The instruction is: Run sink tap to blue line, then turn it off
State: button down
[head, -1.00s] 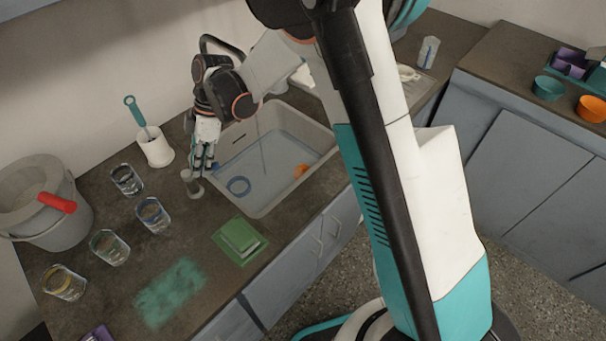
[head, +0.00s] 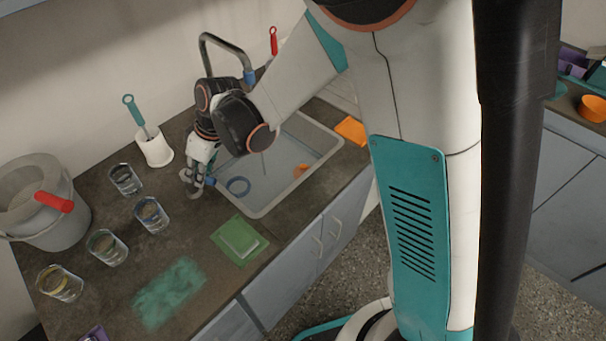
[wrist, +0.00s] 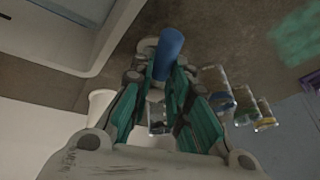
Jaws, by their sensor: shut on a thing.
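The sink (head: 262,215) is set in the dark counter, with bluish water in it. The tap spout (head: 204,48) is a dark gooseneck behind it, with a blue tip (head: 249,77). A thin vertical streak, perhaps water, shows in the sink. A short grey post (head: 194,193) with a blue handle (head: 210,181) stands at the sink's left corner. In the wrist view the blue handle (wrist: 168,52) sits between the fingers. My gripper (head: 197,172) is shut on it; the wrist view also shows it (wrist: 166,88). I cannot make out the blue line on the sink wall.
An orange cloth (head: 351,130) lies at right.

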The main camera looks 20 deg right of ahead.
jog(key=shift+s+a+m+t+h, duration=0.15)
jog(key=shift+s+a+m+t, duration=0.15)
jog(key=shift+m, duration=0.6)
jog(key=shift+s+a+m+t+h, duration=0.2)
jog(key=shift+m+t, duration=0.15)
jog(key=shift+m, duration=0.55)
jog(key=shift+s+a+m+t+h, duration=0.15)
jog(key=shift+s+a+m+t, duration=0.15)
jog(key=shift+m, duration=0.6)
jog(key=shift+d, duration=0.1)
jog(key=shift+w+d+n+g+y+b, duration=0.15)
jog(key=shift+w+d+n+g, duration=0.1)
jog(key=shift+n, duration=0.5)
jog(key=shift+w+d+n+g+y+b, duration=0.1)
jog(key=shift+w+n+g+y+b, duration=0.15)
jog(key=shift+n, duration=0.55)
jog(key=shift+w+d+n+g+y+b, duration=0.15)
jog(key=shift+d+n+g, duration=0.1)
jog(key=shift+n, duration=0.5)
jog(key=shift+a, duration=0.1)
dwell(1.1)
jog(key=shift+s+a+m+t+h, duration=0.2)
jog(key=shift+m+t, duration=0.05)
jog(key=shift+m, duration=0.55)
jog(key=shift+s+a+m+t+h, duration=0.15)
jog(key=shift+m+t, duration=0.15)
jog(key=shift+m, duration=0.5)
jog(key=shift+s+a+m+t+h, duration=0.2)
jog(key=shift+m+t, duration=0.05)
jog(key=shift+m, duration=0.55)
